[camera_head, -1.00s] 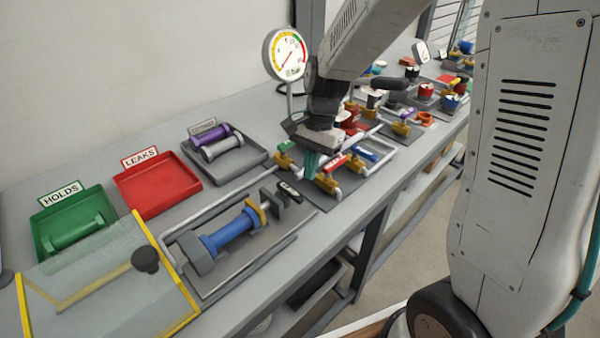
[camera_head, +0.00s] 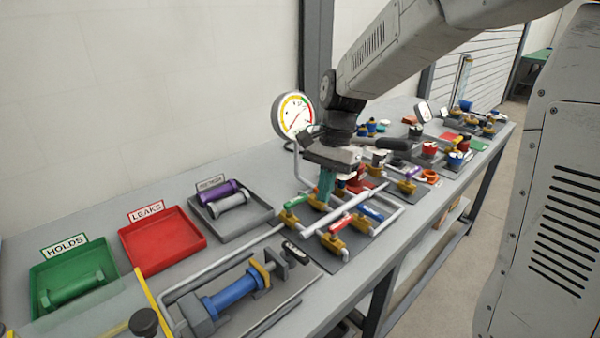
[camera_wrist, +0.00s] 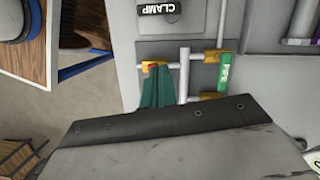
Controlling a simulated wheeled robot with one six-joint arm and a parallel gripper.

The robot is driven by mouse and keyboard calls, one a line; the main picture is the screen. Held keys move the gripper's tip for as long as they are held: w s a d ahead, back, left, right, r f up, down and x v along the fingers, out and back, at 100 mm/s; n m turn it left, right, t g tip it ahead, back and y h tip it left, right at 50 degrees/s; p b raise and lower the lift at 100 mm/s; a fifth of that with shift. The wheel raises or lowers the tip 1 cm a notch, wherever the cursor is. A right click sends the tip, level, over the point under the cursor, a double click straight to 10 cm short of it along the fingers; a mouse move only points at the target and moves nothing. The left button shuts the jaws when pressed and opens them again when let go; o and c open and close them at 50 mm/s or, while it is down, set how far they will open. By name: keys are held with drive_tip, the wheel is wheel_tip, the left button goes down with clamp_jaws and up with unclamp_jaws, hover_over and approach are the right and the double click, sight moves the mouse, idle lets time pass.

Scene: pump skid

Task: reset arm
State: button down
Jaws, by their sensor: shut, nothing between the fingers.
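My gripper (camera_head: 326,184) is shut and empty, with its green fingers pointing down above the valve manifold on the bench. In the wrist view my gripper (camera_wrist: 158,88) hangs over the manifold pipes and partly hides a valve with a red handle. The manifold has a green-handled valve (camera_head: 293,203), a red-handled valve (camera_head: 328,240) and a blue-handled valve (camera_head: 370,213). The green handle also shows in the wrist view (camera_wrist: 224,72). I cannot tell the exact gap between the fingertips and the pipes.
A pressure gauge (camera_head: 293,116) stands behind my gripper. A clamp fixture holds a blue cylinder (camera_head: 230,297) at the front. A green HOLDS tray (camera_head: 40,280), a red LEAKS tray (camera_head: 190,248) and a grey tray (camera_head: 258,213) lie left. More valves crowd the bench to the right.

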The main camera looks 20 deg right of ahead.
drive_tip(key=s+d+r+n+t, duration=0.1)
drive_tip(key=s+r+n, duration=0.1)
drive_tip(key=s, duration=0.6)
drive_tip(key=s+d+r+n+t+h, duration=0.1)
drive_tip(key=s+r+n, duration=0.1)
drive_tip(key=s+n, duration=0.3)
drive_tip(key=s+d+r+n+t+h, duration=0.1)
drive_tip(key=s+n, duration=0.3)
drive_tip(key=s, duration=0.7)
drive_tip(key=shift+d+r, duration=0.2)
drive_tip(key=shift+r, duration=0.3)
drive_tip(key=shift+s+a, duration=0.1)
